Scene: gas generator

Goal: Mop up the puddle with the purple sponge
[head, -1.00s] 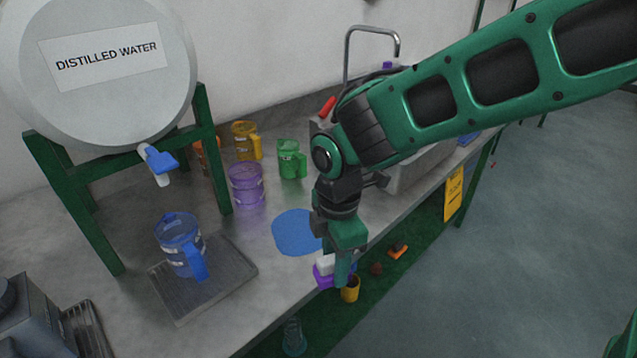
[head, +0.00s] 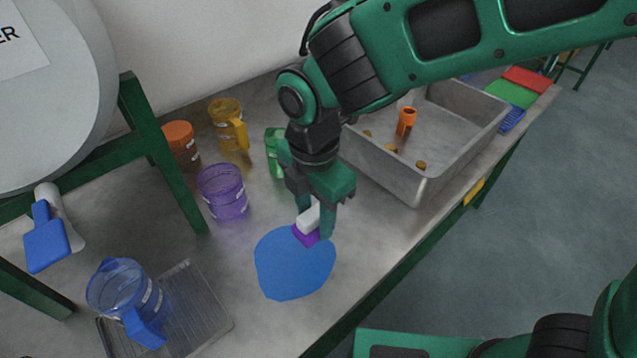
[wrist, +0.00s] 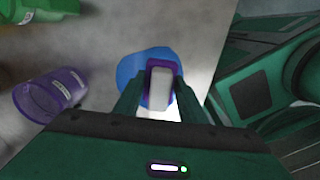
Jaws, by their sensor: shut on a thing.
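The puddle (head: 293,270) is a flat blue patch on the grey countertop, in the middle of the head view. It also shows in the wrist view (wrist: 128,70), partly hidden behind the sponge and the fingers. My gripper (head: 322,222) points down at the puddle's far edge, shut on the purple sponge (head: 305,236), which has a white upper part. In the wrist view the sponge (wrist: 160,82) sits between the fingers, over the puddle. I cannot tell whether its purple underside touches the puddle.
A purple beaker (head: 223,192), a green one (head: 275,150), a yellow one (head: 228,125) and an orange-lidded jar (head: 181,143) stand behind the puddle. A blue pitcher (head: 125,295) is on a drip tray (head: 205,325). A sink (head: 400,180) is right. The counter's front edge is near.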

